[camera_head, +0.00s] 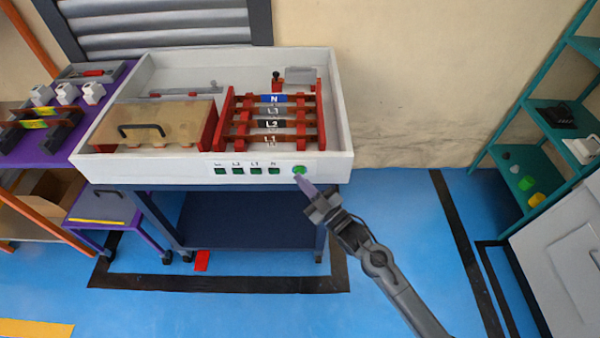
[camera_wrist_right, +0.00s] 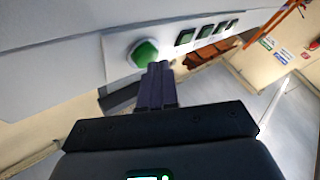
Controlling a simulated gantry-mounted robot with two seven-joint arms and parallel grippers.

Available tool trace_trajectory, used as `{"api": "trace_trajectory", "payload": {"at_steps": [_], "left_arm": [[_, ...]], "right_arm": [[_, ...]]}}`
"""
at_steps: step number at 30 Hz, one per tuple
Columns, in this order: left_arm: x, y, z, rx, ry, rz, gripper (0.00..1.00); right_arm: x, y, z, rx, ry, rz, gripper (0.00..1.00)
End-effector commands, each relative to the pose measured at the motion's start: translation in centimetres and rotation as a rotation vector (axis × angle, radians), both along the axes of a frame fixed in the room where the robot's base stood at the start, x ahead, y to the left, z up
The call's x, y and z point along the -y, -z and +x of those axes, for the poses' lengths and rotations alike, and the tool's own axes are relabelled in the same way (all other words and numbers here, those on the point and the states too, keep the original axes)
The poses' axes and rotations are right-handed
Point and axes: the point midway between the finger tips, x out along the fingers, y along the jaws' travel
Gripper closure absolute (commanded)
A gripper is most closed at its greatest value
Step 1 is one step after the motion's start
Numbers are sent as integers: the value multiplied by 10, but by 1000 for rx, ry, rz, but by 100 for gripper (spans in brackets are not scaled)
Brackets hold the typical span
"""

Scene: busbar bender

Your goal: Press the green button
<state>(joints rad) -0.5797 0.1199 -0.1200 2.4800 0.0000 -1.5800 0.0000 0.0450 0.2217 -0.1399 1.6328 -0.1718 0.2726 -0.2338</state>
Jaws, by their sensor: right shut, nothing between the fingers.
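The round green button (camera_head: 299,170) is on the right part of the white front panel of the busbar bender (camera_head: 195,165). In the right wrist view the green button (camera_wrist_right: 143,53) bulges from the panel, just beyond and slightly left of the fingertips. My right gripper (camera_head: 303,181) is shut and empty, its fingertips just below and right of the button in the head view. It also shows in the right wrist view (camera_wrist_right: 158,68), fingers together. I cannot tell whether the tips touch the button. My left gripper is not in view.
Several square green switches (camera_head: 255,171) labelled L and N sit left of the button. Red busbar supports (camera_head: 225,120) and a wooden cover (camera_head: 180,115) lie inside the white tray. A purple table (camera_head: 40,150) stands at left. Blue floor to the right is open.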

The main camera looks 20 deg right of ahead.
Motion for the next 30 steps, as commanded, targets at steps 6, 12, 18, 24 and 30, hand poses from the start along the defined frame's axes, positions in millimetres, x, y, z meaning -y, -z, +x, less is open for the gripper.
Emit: {"api": "trace_trajectory", "payload": {"at_steps": [6, 12, 18, 24, 30], "left_arm": [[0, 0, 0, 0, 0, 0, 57], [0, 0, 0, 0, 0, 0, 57], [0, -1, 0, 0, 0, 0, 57], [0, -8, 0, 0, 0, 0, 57], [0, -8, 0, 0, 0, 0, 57]], "right_arm": [[2, 0, 6, 0, 0, 0, 100], [3, 0, 6, -1, 1, 0, 100], [3, 0, 6, -1, 2, 0, 100], [1, -2, 1, -2, 1, 0, 100], [0, -1, -1, 1, 1, 0, 100]]}}
